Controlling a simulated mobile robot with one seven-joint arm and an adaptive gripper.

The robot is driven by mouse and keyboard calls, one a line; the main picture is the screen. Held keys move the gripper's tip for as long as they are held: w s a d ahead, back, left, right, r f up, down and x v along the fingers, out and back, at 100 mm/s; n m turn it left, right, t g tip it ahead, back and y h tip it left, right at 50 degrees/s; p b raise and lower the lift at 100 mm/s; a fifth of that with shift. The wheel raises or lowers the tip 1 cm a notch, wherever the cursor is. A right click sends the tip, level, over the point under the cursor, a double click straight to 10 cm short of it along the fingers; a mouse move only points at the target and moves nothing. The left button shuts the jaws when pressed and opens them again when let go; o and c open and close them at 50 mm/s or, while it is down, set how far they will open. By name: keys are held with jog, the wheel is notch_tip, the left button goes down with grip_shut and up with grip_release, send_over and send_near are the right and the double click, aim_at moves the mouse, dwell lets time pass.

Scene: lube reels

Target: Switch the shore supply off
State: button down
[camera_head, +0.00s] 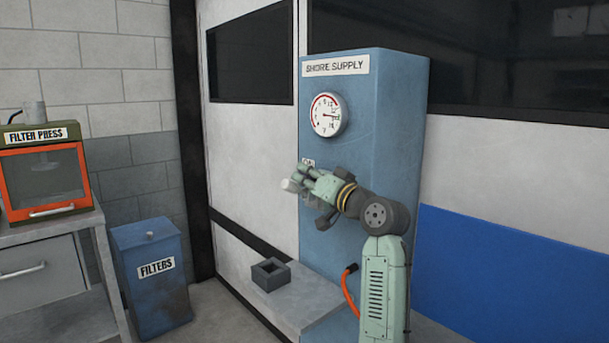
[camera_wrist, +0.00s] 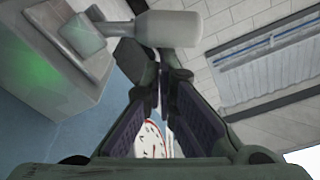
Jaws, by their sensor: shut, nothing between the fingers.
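The blue shore supply cabinet (camera_head: 350,140) stands against the wall in the head view, with a lettered plate on top and a round gauge (camera_head: 328,114) below. My gripper (camera_head: 308,178) is in front of its face, below the gauge. In the wrist view my gripper (camera_wrist: 162,62) is shut and empty. A lever with a pale, thick grip (camera_wrist: 170,28) lies just past the fingertips; I cannot tell whether they touch. The grip also shows left of my gripper in the head view (camera_head: 291,186). A small label (camera_head: 308,162) is partly hidden by my gripper.
A green glow (camera_wrist: 35,68) shows on a grey housing beside the lever. A grey ledge (camera_head: 315,298) with a small square open box (camera_head: 270,275) juts out below. A blue filters bin (camera_head: 150,270) and an orange-fronted filter press (camera_head: 45,180) are at left.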

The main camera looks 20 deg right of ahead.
jog(key=shift+s+a+f+n+b, duration=0.1)
jog(key=shift+a+f+n+b, duration=0.05)
jog(key=shift+n+b, duration=0.55)
